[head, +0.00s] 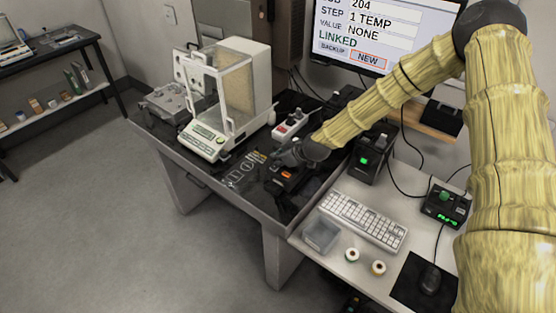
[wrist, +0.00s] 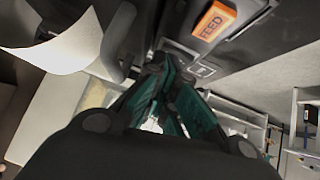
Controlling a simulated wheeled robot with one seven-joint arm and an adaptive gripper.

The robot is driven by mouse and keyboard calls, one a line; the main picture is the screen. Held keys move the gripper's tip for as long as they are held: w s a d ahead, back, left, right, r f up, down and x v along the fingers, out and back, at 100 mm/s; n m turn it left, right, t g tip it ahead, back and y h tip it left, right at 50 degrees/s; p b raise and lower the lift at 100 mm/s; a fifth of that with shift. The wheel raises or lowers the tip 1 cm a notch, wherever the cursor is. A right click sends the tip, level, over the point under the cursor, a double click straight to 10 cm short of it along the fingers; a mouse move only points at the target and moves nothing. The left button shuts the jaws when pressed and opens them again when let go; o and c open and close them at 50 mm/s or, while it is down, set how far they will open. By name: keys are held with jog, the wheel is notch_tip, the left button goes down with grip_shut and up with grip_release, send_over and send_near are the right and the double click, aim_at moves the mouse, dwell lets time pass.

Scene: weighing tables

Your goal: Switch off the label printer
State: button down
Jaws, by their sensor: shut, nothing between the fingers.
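The label printer (wrist: 238,50) is a dark unit with an orange button marked FEED, filling the top of the wrist view. In the head view a dark unit with an orange patch (head: 287,174), seemingly this printer, sits on the black bench top below my gripper (head: 284,156). My gripper, with green-edged fingers (wrist: 160,68), is shut and empty. Its tips are close to the printer's face, beside a small pale-framed switch-like part (wrist: 205,70). I cannot tell whether they touch it, or which way the switch is set.
A balance with a glass shield (head: 225,105) stands left of my gripper. A red-and-white device (head: 291,126) stands behind it. A black box with a green light (head: 367,158) is to the right. A keyboard (head: 362,220) lies on the lower white table. A white sheet (wrist: 60,45) shows at the wrist view's upper left.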

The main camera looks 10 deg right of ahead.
aim_at(275, 168)
jog(key=shift+s+a, duration=0.15)
jog(key=shift+s, duration=0.05)
jog(key=shift+s+a, duration=0.35)
jog(key=shift+a, duration=0.15)
jog(key=shift+r, duration=0.1)
jog(key=r+p, duration=0.2)
jog(key=r, duration=0.2)
jog(key=shift+a+r, duration=0.1)
jog(key=shift+a, duration=0.1)
jog(key=shift+s+d+b, duration=0.15)
jog(key=shift+s+b, duration=0.2)
jog(key=shift+s+d+r, duration=0.15)
jog(key=shift+s+r, duration=0.1)
jog(key=shift+r, duration=0.1)
jog(key=b+v, duration=0.3)
jog(key=v, duration=0.5)
jog(key=shift+s+r, duration=0.15)
